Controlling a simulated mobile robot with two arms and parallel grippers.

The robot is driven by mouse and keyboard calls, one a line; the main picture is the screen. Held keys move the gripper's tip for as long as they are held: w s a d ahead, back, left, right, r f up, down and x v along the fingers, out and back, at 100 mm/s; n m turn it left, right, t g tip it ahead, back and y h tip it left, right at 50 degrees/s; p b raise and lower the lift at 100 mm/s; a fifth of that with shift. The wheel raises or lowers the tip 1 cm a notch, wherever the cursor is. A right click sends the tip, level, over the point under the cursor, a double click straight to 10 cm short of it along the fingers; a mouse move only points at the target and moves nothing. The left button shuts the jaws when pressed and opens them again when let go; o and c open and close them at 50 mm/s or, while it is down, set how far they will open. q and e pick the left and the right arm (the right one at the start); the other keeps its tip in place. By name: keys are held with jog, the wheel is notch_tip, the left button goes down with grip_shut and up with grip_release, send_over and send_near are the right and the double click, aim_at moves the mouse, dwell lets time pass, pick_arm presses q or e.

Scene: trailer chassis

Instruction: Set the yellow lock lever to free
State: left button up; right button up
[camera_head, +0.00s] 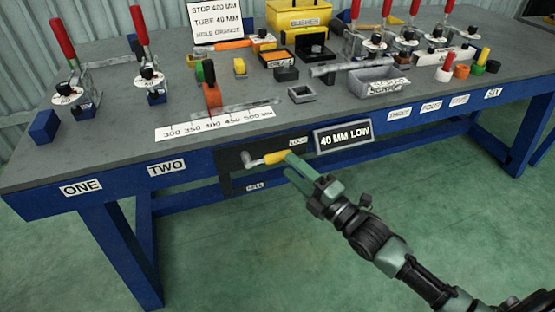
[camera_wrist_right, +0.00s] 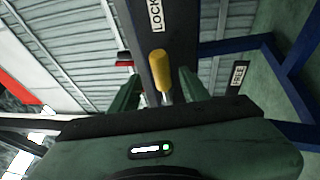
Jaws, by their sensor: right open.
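The yellow lock lever (camera_head: 275,157) sticks out to the right from its grey metal pivot (camera_head: 253,162) on a dark plate (camera_head: 233,184) at the bench front. The plate has a LOCK label (camera_head: 297,142) at upper right and another label, FREE, (camera_head: 255,187) below the pivot. The lever lies nearly level, towards the LOCK side. My right gripper (camera_head: 288,164) is open at the lever's free end. In the right wrist view the yellow handle (camera_wrist_right: 160,72) shows between the two spread fingers, with a gap on each side. My left gripper is not in view.
A "40 MM LOW" sign (camera_head: 344,136) is mounted just right of the plate. The bench top (camera_head: 120,110) above carries a ruler strip (camera_head: 222,120), red-handled clamps and several small bins. Below the plate is a blue rail (camera_head: 195,199) and open floor.

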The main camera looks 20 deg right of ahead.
aim_at(280, 158)
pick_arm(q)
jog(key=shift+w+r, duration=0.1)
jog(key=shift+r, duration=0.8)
pick_arm(e)
jog(key=shift+x, duration=2.6)
jog(key=shift+f, duration=0.1)
grip_shut()
